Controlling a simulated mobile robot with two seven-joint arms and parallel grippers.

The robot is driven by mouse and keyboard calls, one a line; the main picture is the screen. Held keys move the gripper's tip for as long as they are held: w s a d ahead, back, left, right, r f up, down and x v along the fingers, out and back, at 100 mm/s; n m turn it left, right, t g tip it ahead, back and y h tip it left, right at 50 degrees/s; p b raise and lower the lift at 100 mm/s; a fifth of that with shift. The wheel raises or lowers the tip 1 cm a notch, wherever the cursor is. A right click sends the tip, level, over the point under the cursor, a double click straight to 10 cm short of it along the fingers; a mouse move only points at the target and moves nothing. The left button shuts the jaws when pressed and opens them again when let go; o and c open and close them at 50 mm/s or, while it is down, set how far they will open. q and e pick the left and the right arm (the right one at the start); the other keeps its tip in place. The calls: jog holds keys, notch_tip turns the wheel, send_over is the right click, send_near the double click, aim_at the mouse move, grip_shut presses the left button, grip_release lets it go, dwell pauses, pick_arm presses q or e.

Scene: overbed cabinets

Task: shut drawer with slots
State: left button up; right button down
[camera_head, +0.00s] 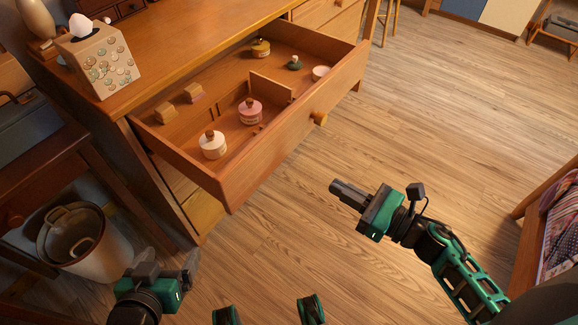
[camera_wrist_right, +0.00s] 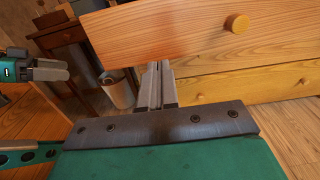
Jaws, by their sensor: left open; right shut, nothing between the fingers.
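The drawer with slots (camera_head: 289,135) is pulled well out of the wooden dresser (camera_head: 188,53). It has a round wooden knob (camera_head: 320,118) on its front and holds small jars and blocks among low dividers. My right gripper (camera_head: 336,188) is shut and empty, in front of the drawer and apart from it. In the right wrist view the drawer front (camera_wrist_right: 180,38) with its knob (camera_wrist_right: 238,23) fills the upper part, beyond my right fingers (camera_wrist_right: 156,88). My left gripper (camera_head: 170,264) is open and empty, low at the left, below the drawer's near corner.
A tissue box (camera_head: 106,62) stands on the dresser top. A white bin (camera_head: 92,243) stands on the floor at the left, near my left gripper. A bed (camera_head: 560,225) is at the right edge. The wooden floor (camera_head: 430,130) before the drawer is clear.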

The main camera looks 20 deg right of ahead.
aim_at(275, 152)
jog(key=x, duration=1.4)
